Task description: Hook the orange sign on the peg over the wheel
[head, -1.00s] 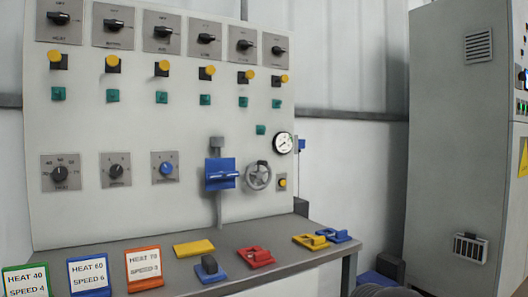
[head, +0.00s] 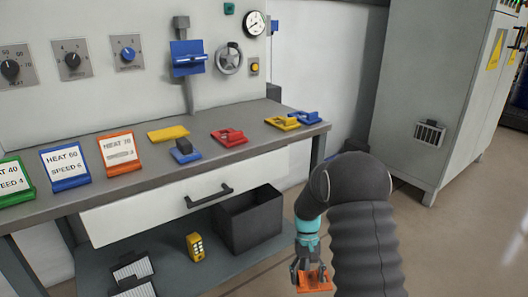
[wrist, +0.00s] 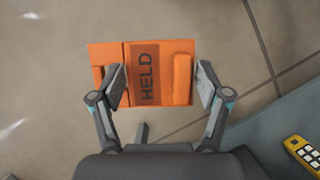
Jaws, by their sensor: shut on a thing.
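The orange sign (head: 315,281), marked HELD, is in my gripper (head: 304,272), low in front of the bench and above the floor. In the wrist view the orange sign (wrist: 181,52) sits between the two fingers of my gripper (wrist: 160,84), which is shut on it. The grey hand wheel (head: 229,60) is on the panel, left of and below the round gauge. A small green piece (head: 229,8) sticks out above the wheel; I cannot tell its exact shape. The sign is well below and to the right of the wheel.
The bench top (head: 270,137) carries red, yellow and blue tags and card stands, including an orange stand (head: 118,162). Below are a drawer handle (head: 209,196), a black bin (head: 250,219) and a yellow device (head: 195,247). A grey cabinet (head: 423,85) stands right. Floor between is clear.

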